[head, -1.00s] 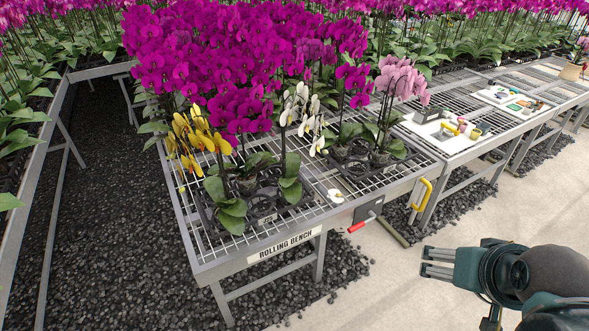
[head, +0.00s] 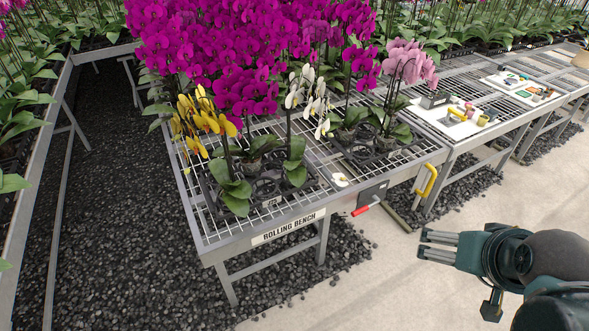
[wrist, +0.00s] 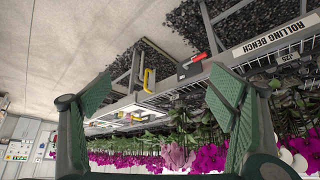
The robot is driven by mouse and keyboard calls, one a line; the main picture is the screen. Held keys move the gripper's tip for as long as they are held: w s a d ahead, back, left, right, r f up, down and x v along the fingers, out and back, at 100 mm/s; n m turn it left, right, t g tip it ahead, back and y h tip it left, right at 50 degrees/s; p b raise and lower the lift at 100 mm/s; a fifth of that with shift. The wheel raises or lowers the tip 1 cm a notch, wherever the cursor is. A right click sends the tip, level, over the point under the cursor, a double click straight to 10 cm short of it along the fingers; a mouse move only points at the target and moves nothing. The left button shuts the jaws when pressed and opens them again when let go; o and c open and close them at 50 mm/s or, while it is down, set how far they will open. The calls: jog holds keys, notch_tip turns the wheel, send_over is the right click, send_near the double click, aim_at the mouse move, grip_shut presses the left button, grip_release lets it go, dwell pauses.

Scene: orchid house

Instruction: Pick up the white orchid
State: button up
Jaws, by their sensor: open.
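The white orchid (head: 294,98) stands on the wire-mesh rolling bench (head: 310,215), its white blooms hanging between the yellow orchid (head: 203,122) on the left and a pink orchid (head: 408,64) on the right. Its green leaves (head: 296,172) show low on its stem. In the wrist view the white blooms (wrist: 293,158) appear at the lower right, partly cut off by the frame. My gripper (head: 424,244) is open and empty above the pale floor, right of the bench and well apart from the orchid. Its spread fingers (wrist: 168,110) frame the wrist view.
Dense magenta orchids (head: 215,50) crowd behind and beside the white one. The bench front carries a red-handled lever (head: 366,208) and a yellow handle (head: 426,180). A second bench (head: 470,135) with small items stands right. The pale floor (head: 400,285) is open.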

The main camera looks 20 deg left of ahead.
jog(key=w+a+f+m+g+y+p, duration=0.15)
jog(key=w+a+m+y, duration=0.65)
jog(key=w+a, duration=1.4)
jog(key=w+a+f+m+g+y, duration=0.1)
jog(key=w+a+f+m, duration=0.2)
jog(key=a, duration=0.3)
jog(key=w+a+f+m+g+y, duration=0.1)
jog(key=w+a+f+m+y, duration=0.1)
jog(key=w+a+f, duration=0.4)
jog(key=w+a+f+m+g+y, duration=0.2)
jog(key=w+a+f+m, duration=0.2)
jog(key=w+a+f, duration=0.1)
jog(key=shift+a+f+m+p, duration=0.15)
jog(key=shift+a+m+p, duration=0.2)
jog(key=shift+a, duration=0.15)
jog(key=shift+a+f, duration=0.4)
jog(key=shift+f, duration=0.1)
jog(key=shift+x, duration=1.3)
jog(key=shift+b, duration=0.3)
